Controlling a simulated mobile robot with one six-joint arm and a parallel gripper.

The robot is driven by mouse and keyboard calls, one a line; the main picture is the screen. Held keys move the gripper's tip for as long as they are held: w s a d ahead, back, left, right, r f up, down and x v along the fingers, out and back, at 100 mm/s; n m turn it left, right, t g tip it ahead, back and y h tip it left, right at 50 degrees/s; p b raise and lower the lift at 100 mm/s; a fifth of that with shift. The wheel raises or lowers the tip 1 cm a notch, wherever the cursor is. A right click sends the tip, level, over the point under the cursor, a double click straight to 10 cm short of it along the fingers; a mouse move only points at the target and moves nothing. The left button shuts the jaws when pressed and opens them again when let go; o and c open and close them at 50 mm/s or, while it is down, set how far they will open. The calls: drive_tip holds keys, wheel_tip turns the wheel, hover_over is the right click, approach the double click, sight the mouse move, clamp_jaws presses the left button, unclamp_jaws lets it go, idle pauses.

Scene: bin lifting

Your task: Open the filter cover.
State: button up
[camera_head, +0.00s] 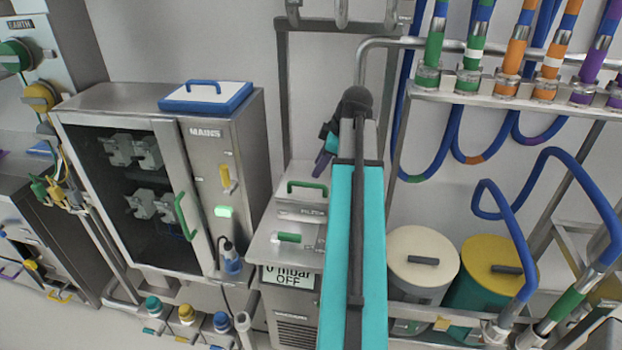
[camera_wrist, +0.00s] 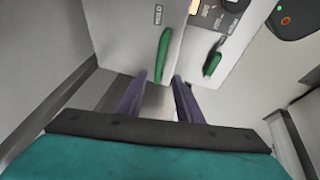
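The filter cover (camera_head: 300,210) is a grey metal lid with a green bar handle (camera_head: 307,187) and a small dark label, on top of the vacuum unit left of my arm. In the wrist view the cover (camera_wrist: 135,35) shows shut-looking, with its green handle (camera_wrist: 163,52) upright in the picture. My gripper (camera_wrist: 159,79) has two purple fingers spread apart, with the handle's lower end between their tips in the picture. I cannot tell whether they touch it. In the head view my gripper (camera_head: 323,163) is just above and right of the handle, partly hidden by my arm.
A second green handle (camera_head: 288,237) lies on the unit's front part, close to the first. A display reading 0 mbar OFF (camera_head: 288,277) is below it. A glass-door cabinet (camera_head: 110,160) stands left. A cream-lidded drum (camera_head: 422,245) and a yellow-lidded drum (camera_head: 490,250) stand right.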

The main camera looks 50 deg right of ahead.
sight(310, 185)
drive_tip(key=shift+p+x, duration=1.1)
drive_tip(key=shift+x, duration=3.15)
clamp_jaws()
